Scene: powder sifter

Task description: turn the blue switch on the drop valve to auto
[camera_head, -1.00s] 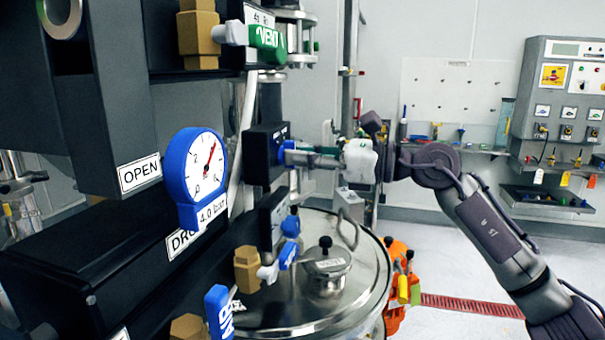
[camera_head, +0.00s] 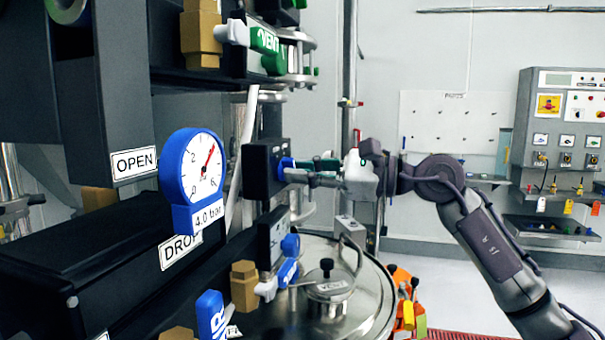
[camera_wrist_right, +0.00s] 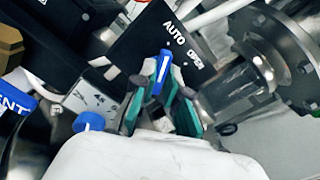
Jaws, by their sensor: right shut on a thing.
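The drop valve's black switch box (camera_head: 256,172) is left of centre in the head view. Its blue switch (camera_head: 286,167) sticks out of the right side. In the right wrist view the blue switch (camera_wrist_right: 162,74) has a white line. The labels AUTO (camera_wrist_right: 174,33) and OPEN (camera_wrist_right: 196,60) are printed on the black face beside it. I cannot tell exactly which label the line points to. My right gripper (camera_head: 292,170) is shut on the switch, with its green-padded fingers (camera_wrist_right: 160,90) on both sides. My left gripper is not in view.
A blue pressure gauge (camera_head: 192,170) stands close to the left of the switch box. Green VENT handle (camera_head: 264,38) is above; another blue handle (camera_head: 289,262) and a round steel lid (camera_head: 370,310) are below. Open floor lies to the right.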

